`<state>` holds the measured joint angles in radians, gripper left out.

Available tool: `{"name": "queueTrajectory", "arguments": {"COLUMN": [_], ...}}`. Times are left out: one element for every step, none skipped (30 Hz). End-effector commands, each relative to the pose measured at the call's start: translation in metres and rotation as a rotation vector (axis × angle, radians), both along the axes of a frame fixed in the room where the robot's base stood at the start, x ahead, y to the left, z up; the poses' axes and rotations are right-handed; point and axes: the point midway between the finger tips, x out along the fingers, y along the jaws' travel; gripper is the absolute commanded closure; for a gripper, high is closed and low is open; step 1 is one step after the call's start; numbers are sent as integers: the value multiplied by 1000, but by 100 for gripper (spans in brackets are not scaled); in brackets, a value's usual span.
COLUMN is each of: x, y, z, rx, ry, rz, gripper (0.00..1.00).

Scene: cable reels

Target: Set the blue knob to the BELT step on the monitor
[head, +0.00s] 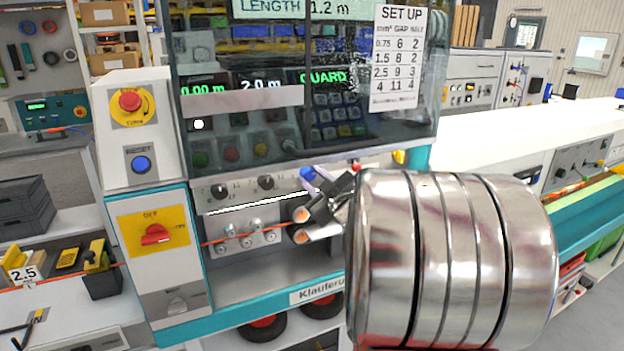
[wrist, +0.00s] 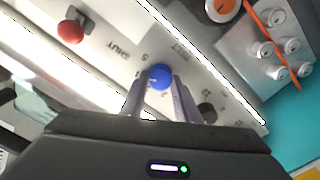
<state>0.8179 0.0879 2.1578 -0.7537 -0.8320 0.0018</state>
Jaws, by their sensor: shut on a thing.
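The blue knob (wrist: 160,77) sits on the machine's light panel between my two fingertips in the wrist view. My gripper (wrist: 159,84) is shut on it, one finger on each side. Small scale figures are printed around the knob; its exact setting is not readable. In the head view my arm covers much of this part of the panel.
A red knob (wrist: 71,31) and a black knob (wrist: 207,112) flank the blue one. Rollers with an orange cable (wrist: 281,50) lie close by. A red stop button (head: 130,101), a blue RESET button (head: 141,164) and a red switch (head: 155,234) are at the left.

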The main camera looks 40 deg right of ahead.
Motion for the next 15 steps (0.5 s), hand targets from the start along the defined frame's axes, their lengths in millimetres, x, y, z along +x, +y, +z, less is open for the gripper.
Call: {"name": "queueTrajectory", "arguments": {"x": [1, 1, 1, 1, 1, 1, 1, 1, 1, 1, 1, 1, 1, 1, 1], "y": [2, 2, 2, 2, 2, 2, 2, 2, 2, 3, 3, 3, 3, 3, 3], "z": [0, 0, 0, 0, 0, 0, 0, -1, 0, -1, -1, -1, -1, -1, -1], "rx": [-27, -42, -60, -73, -83, -96, -104, -111, -119, -123, -127, -131, -132, -133, -133], "ry": [8, 12, 18, 21, 25, 29, 31, 33, 35, 36, 37, 38, 39, 39, 40], "rz": [4, 4, 4, 4, 4, 4, 4, 4, 5, 5, 5, 5, 5, 5, 6], "gripper": [94, 94, 94, 94, 94, 94, 94, 94, 94, 94, 94, 94, 94, 94, 94]}}
